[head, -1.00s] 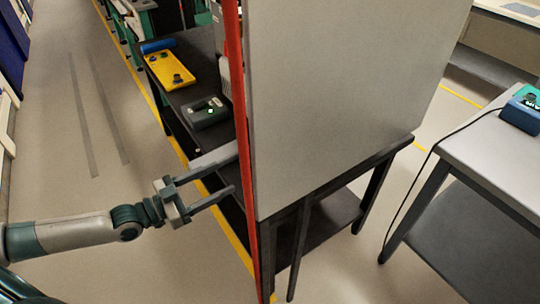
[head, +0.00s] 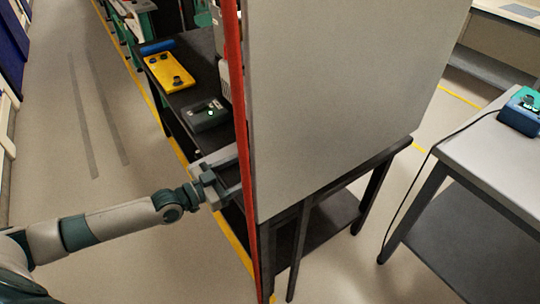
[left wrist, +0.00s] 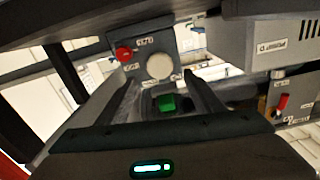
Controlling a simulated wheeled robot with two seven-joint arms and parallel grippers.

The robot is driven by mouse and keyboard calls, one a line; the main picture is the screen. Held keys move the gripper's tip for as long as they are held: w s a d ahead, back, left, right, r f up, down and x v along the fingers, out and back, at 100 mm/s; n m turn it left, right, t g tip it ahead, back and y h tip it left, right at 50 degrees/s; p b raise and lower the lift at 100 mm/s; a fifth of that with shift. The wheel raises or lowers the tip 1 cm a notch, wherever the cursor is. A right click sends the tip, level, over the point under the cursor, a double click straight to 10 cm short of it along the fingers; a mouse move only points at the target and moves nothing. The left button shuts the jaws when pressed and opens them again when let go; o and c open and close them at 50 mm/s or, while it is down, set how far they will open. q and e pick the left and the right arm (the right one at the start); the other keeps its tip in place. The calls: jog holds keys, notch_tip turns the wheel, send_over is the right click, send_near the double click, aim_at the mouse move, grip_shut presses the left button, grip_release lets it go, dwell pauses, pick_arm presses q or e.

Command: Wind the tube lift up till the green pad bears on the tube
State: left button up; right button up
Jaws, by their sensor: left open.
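My left gripper (head: 228,174) reaches in at the left edge of the big grey panel, and its finger ends are partly hidden behind the red edge. In the left wrist view the left gripper (left wrist: 160,84) is open, with nothing held between its fingers. A small green block (left wrist: 166,103), perhaps the green pad, shows between the fingers. Beyond it is a grey box (left wrist: 148,45) with a red knob (left wrist: 124,54) and a pale round disc (left wrist: 160,67). I cannot make out the tube or the lift's handle for certain. My right gripper is not in view.
The grey panel (head: 340,110) with its red edge (head: 240,120) hides much of the black table (head: 185,97). On that table are a yellow tray (head: 170,70) and a dark box with a green light (head: 205,115). A grey table (head: 500,155) stands at right.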

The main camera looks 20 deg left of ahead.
aim_at(275, 154)
pick_arm(q)
jog(key=x, duration=0.5)
jog(key=shift+w+d+p, duration=0.2)
jog(key=shift+w+p, duration=0.05)
jog(key=shift+p, duration=0.05)
jog(key=shift+w+d, duration=0.35)
jog(key=shift+w, duration=0.15)
jog(key=shift+w+d, duration=0.1)
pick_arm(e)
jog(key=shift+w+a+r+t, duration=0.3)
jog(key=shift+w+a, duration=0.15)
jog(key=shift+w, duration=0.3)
pick_arm(q)
jog(key=shift+c, duration=0.9)
jog(key=c, duration=0.8)
jog(key=shift+n, duration=0.4)
jog(key=shift+c, duration=0.2)
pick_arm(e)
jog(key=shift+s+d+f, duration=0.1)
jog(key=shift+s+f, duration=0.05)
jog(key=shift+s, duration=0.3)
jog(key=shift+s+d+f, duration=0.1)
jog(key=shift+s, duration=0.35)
